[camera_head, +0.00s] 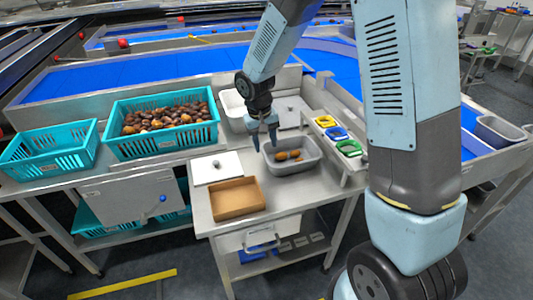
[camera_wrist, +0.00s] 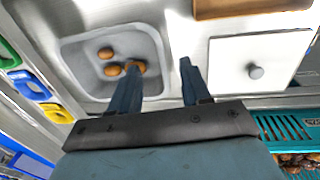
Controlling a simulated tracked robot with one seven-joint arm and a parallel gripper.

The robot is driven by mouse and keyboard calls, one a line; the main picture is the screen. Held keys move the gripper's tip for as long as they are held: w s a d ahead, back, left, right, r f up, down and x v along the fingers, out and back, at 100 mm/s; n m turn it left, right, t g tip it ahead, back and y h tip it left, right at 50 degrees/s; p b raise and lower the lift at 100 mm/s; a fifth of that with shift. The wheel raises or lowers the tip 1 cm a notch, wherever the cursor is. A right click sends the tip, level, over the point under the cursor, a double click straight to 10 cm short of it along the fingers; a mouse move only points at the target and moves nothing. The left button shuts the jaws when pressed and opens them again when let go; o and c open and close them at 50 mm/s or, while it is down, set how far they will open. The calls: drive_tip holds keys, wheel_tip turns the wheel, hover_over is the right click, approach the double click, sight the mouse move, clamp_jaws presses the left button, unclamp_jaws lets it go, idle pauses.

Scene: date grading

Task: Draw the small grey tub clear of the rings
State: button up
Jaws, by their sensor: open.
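The small grey tub (camera_head: 312,163) stands on the steel table, with a few brown dates (camera_head: 288,155) inside. The rings, yellow (camera_head: 325,121), blue (camera_head: 336,133) and green (camera_head: 349,148), sit on a narrow raised rack just right of the tub. In the wrist view the tub (camera_wrist: 75,50) is at upper left and the rings, such as the blue one (camera_wrist: 28,86), are at the left edge. My gripper (camera_head: 265,146) is open at the tub's left side. In the wrist view one finger of my gripper (camera_wrist: 159,66) overlaps the tub's inside and the other is outside its wall; contact cannot be told.
A white lidded board (camera_head: 217,168) and a brown tray (camera_head: 236,198) lie left of the tub. A white container (camera_head: 234,108) stands behind. Teal crates (camera_head: 160,145) are farther left, one full of dates. Another grey tub (camera_head: 497,131) is at far right.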

wheel_tip(320, 180, up, 2)
drive_tip(key=shift+a, duration=0.15)
idle(0.3)
drive_tip(key=s+d+r+t, duration=0.1)
drive_tip(key=s+d+r, duration=0.2)
drive_tip(key=d+r, duration=0.15)
drive_tip(key=s+d+r+m+t, duration=0.1)
drive_tip(key=s+d+r, duration=0.15)
drive_tip(key=r, duration=0.35)
drive_tip(key=s+d+r, duration=0.2)
drive_tip(key=d+r, duration=0.2)
drive_tip(key=r, duration=0.2)
drive_tip(key=s+d+r+t, duration=0.1)
drive_tip(key=s+d+r, duration=0.1)
drive_tip(key=s, duration=0.3)
drive_tip(key=s+d+r+m+t+y, duration=0.1)
drive_tip(key=s+d+r, duration=0.2)
drive_tip(key=s, duration=0.2)
drive_tip(key=s+d+r+t, duration=0.1)
drive_tip(key=s+d+r, duration=0.1)
drive_tip(key=s, duration=0.4)
drive_tip(key=shift+d+r+m, duration=0.3)
drive_tip(key=shift+d+r, duration=0.05)
drive_tip(key=shift+r, duration=0.15)
